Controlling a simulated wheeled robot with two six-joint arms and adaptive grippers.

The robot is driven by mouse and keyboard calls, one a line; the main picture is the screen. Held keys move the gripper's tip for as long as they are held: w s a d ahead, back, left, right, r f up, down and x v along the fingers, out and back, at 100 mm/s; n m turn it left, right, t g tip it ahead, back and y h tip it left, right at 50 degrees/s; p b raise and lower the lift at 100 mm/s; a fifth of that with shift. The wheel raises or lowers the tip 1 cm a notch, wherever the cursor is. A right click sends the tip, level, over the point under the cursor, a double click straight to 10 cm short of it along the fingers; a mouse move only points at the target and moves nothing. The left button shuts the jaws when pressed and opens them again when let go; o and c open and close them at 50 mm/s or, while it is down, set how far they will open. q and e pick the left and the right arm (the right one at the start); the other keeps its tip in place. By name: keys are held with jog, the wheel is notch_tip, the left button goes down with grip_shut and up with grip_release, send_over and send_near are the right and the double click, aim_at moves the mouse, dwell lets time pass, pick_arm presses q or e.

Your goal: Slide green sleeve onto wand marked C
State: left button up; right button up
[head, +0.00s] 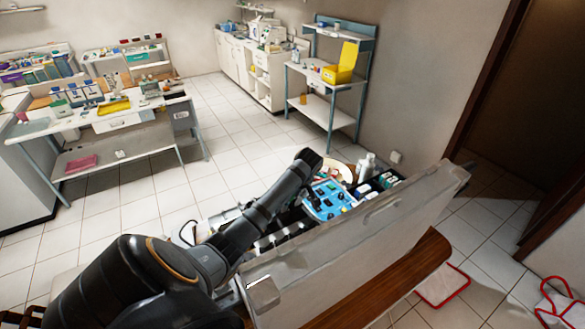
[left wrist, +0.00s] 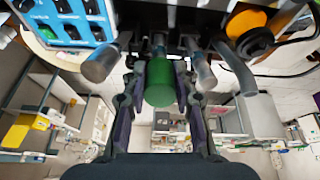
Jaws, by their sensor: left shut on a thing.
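My left gripper (left wrist: 162,80) is shut on a green sleeve (left wrist: 159,92), a short cylinder between its two fingers. The middle wand (left wrist: 158,45) lies directly behind the sleeve and roughly in line with it. I cannot tell whether the sleeve is around its tip or just short of it. One silver wand (left wrist: 100,64) is to the left and another (left wrist: 202,70) to the right. No letter on any wand is readable. In the head view my left arm reaches over the open dental case (head: 370,232), and the sleeve is not discernible. My right gripper is not in view.
A blue control panel (head: 327,199) is in the case and also shows in the left wrist view (left wrist: 62,22). A grey hose or handle (left wrist: 240,68) and an orange round part (left wrist: 246,30) are right of the wands. A white bottle (head: 366,167) stands at the case's back.

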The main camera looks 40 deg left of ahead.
pick_arm(q)
jog(key=shift+f, duration=0.15)
jog(key=shift+b+x, duration=0.55)
jog(key=shift+x, duration=0.55)
jog(key=shift+a, duration=0.1)
jog(key=shift+f+p, duration=0.15)
jog(key=shift+p, duration=0.2)
jog(key=o, duration=0.7)
jog(key=shift+o, duration=0.2)
jog(key=v, duration=1.2)
